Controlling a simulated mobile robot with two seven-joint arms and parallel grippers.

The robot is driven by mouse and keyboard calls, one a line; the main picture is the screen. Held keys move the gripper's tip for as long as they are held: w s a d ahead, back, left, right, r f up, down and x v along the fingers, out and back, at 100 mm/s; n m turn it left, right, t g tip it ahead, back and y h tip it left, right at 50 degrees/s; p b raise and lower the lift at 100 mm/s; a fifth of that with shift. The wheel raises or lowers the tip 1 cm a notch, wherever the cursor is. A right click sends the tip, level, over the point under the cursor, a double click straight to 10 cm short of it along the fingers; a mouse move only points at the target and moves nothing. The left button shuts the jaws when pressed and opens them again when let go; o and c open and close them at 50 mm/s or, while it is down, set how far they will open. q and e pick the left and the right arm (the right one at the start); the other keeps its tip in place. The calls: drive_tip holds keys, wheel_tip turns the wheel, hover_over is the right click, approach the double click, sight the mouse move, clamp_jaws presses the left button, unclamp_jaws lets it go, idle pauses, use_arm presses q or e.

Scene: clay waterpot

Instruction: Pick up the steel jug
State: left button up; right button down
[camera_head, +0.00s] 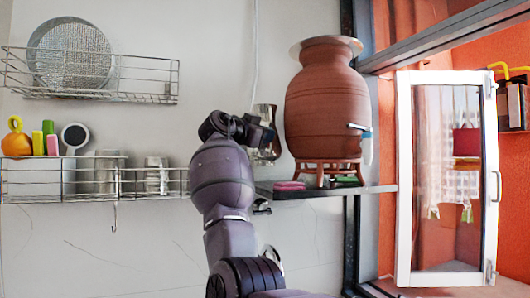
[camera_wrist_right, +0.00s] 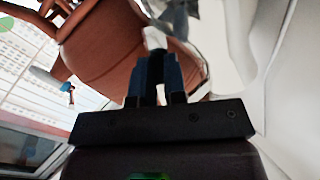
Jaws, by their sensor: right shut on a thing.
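The steel jug (camera_head: 268,150) is a shiny metal vessel left of the clay waterpot (camera_head: 327,105) in the head view, partly hidden behind my right gripper (camera_head: 256,132). In the right wrist view, the fingers of my right gripper (camera_wrist_right: 158,72) are shut on a pale part of the jug (camera_wrist_right: 155,38), which looks like its handle. More of its shiny body shows at the top of that view. The jug's base appears above the shelf, with a gap below it. My left gripper is not in view.
The waterpot stands on a clay stand (camera_head: 325,167) on the dark shelf (camera_head: 330,191); its tap points right. A pink block (camera_head: 290,186) lies on the shelf. Wire racks (camera_head: 120,83) with dishes hang at left. A white-framed window (camera_head: 404,180) stands open at right.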

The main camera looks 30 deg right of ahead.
use_arm(q)
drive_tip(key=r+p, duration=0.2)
drive_tip(key=p, duration=0.1)
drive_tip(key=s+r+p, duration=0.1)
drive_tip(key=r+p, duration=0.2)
drive_tip(key=p, duration=0.1)
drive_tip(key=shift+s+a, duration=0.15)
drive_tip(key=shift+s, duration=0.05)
use_arm(e)
wheel_tip(320, 180, up, 23)
drive_tip(key=shift+f, duration=0.15)
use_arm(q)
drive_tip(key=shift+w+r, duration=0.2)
use_arm(e)
drive_tip(key=shift+f, duration=0.1)
